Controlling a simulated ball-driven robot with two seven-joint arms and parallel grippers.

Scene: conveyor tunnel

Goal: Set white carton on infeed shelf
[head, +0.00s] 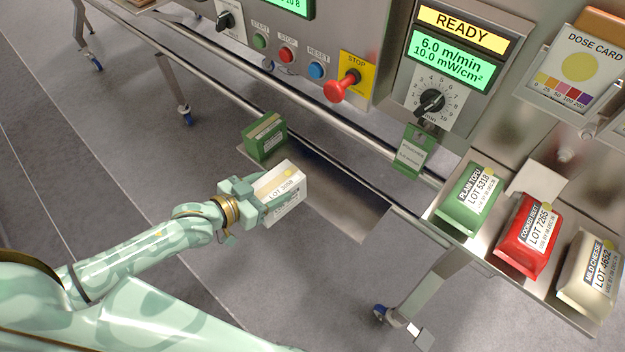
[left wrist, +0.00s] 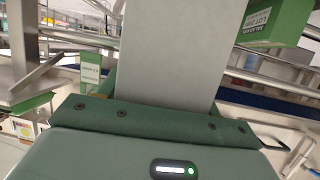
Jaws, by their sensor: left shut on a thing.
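My left gripper (head: 262,205) is shut on the white carton (head: 285,190), whose label reads LOT and has a yellow dot. The carton also fills the upper middle of the left wrist view (left wrist: 170,50), above the green gripper body. In the head view the gripper and carton appear at the front left edge of a grey metal shelf (head: 345,205). I cannot tell whether the carton touches the shelf. A green carton (head: 266,137) stands at the shelf's far left end and also shows in the left wrist view (left wrist: 275,20). My right gripper is not in view.
A tray (head: 441,215) on the right holds green, red (head: 527,235) and cream packs (head: 587,276). The machine panel behind carries a red STOP knob (head: 342,88) and a dial (head: 430,102). A green tag (head: 412,149) hangs by the rail. The shelf's middle is bare.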

